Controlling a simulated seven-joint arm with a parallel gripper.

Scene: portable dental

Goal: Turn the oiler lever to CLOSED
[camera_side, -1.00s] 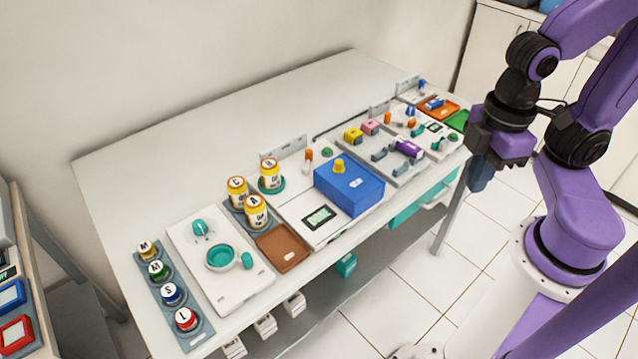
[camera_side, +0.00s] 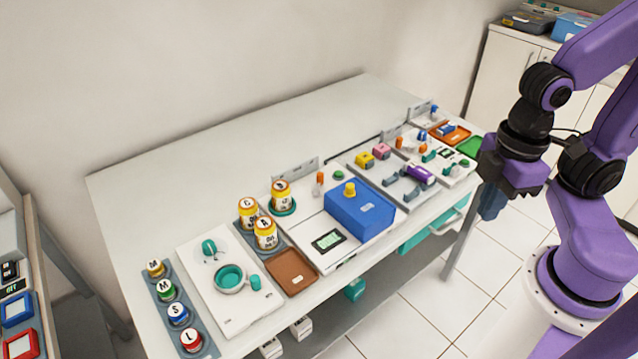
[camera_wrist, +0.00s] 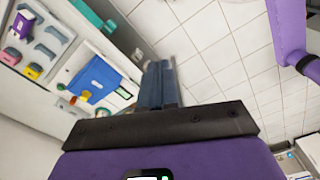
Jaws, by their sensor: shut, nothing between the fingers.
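No part carries a readable oiler label, so I cannot tell which is the oiler lever or how it is set. A small teal turning piece (camera_side: 208,247) stands at the back of a white panel (camera_side: 245,313) with tiny marks around it. The same panel has a teal ring cup (camera_side: 230,278) with a teal knob at its side. A blue box (camera_side: 360,211) with a yellow knob (camera_side: 350,189) stands on the neighbouring unit; it also shows in the wrist view (camera_wrist: 95,80). My gripper (camera_side: 490,212) is shut and empty, off the table's right end, fingers (camera_wrist: 158,72) touching nothing.
Labelled jars (camera_side: 265,233) and a row of coloured-lid pots (camera_side: 178,315) flank the white panel. A brown tray (camera_side: 291,272) lies in front of the jars. Grey holders with a purple cylinder (camera_side: 420,175) stand at right. The table's back left (camera_side: 200,185) is bare.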

